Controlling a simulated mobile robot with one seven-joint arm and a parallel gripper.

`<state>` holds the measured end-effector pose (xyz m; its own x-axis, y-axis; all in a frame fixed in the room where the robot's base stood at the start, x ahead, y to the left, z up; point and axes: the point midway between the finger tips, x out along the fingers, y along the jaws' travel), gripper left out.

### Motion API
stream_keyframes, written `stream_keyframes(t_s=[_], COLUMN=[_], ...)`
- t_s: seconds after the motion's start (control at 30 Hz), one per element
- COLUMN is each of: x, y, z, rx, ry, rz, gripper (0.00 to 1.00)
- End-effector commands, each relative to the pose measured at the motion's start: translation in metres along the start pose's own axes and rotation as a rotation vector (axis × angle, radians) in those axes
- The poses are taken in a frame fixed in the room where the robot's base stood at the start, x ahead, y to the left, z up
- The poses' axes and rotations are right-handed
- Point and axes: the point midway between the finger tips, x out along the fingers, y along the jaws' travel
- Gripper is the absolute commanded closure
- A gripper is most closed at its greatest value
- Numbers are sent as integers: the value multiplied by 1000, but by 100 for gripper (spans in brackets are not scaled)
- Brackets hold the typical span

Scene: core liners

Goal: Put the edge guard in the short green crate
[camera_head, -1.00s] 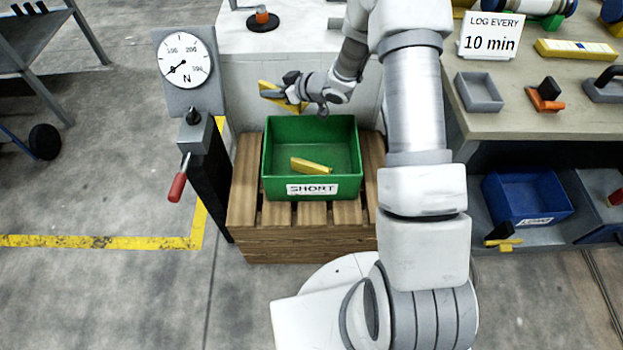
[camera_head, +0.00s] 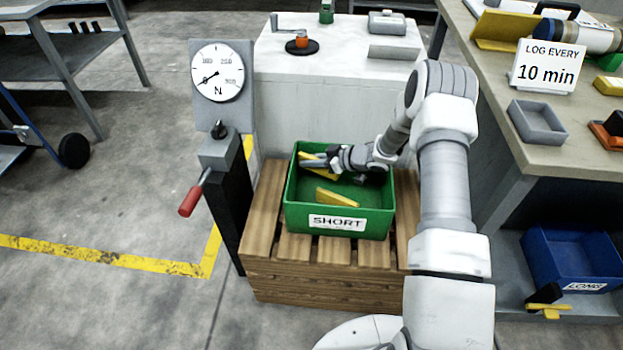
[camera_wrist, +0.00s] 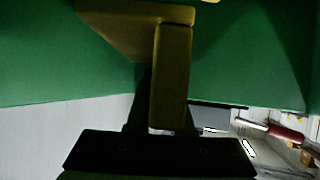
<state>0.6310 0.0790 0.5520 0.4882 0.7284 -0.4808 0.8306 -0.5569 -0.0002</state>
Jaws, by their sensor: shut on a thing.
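The short green crate (camera_head: 300,212) stands on a wooden pallet, with a "SHORT" label on its front. My gripper (camera_head: 314,162) is inside the crate's back left part, low between its walls. It is shut on the yellow edge guard (camera_head: 306,156), an angled piece that also shows between the fingers in the wrist view (camera_wrist: 171,75). The green crate wall (camera_wrist: 60,65) fills much of the wrist view. Another yellow piece (camera_head: 337,198) lies on the crate floor in front of my gripper. Whether the held guard touches the floor or wall cannot be told.
The wooden pallet (camera_head: 262,225) carries the crate. A gauge post (camera_head: 218,85) with a red-handled lever (camera_head: 193,198) stands to the left. A white block (camera_head: 330,100) is behind. A workbench (camera_head: 545,165) and a blue "LONG" crate (camera_head: 570,255) are at right.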

Motion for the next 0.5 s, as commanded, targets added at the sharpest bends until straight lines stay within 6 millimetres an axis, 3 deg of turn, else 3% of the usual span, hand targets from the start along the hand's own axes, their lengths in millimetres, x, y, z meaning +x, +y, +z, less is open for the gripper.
stream_keyframes(t_s=[0.5], x=[27], y=[0], z=[49], rx=[0], ry=[1], rz=[1], gripper=[100])
